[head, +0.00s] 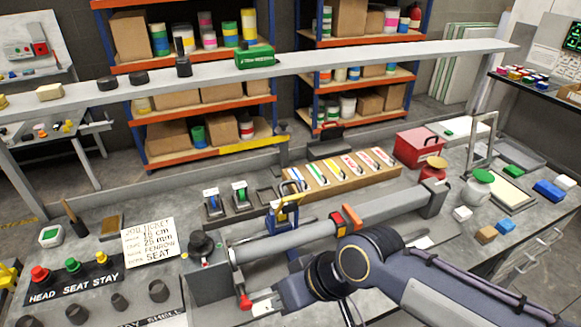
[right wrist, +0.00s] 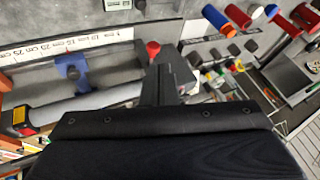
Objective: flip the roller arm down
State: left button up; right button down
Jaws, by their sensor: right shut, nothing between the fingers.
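A long grey tube (head: 330,223) lies across a bench fixture, with an orange band near its middle. A blue bracket with a yellow top (head: 285,212) stands up behind the tube; it looks like the roller arm, raised, but I cannot tell for sure. My right gripper (head: 277,293) is low in front of the tube, near a red knob (head: 245,302). Its fingers (right wrist: 166,80) are shut and empty, with the red knob (right wrist: 152,48) close by. My left gripper is out of view.
A dark block (head: 205,275) with a black knob holds the tube's left end. A button panel (head: 75,278) and a note card (head: 150,242) lie to the left. A wooden rack (head: 345,175) stands behind. A red box (head: 418,146) and small blocks are to the right.

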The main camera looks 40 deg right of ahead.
pick_arm(q)
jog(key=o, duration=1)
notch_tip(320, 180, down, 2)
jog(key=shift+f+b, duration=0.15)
jog(key=shift+b, duration=1.05)
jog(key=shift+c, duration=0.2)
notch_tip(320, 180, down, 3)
jog(key=b, duration=0.3)
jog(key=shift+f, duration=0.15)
pick_arm(e)
jog(key=w+d+r+m+h, duration=0.2)
jog(key=w+d+r+h, duration=0.3)
jog(key=w+d+r, duration=1.2)
jog(key=shift+w+d+r, duration=0.15)
jog(key=shift+w+r, duration=0.75)
jog(key=shift+w, duration=0.15)
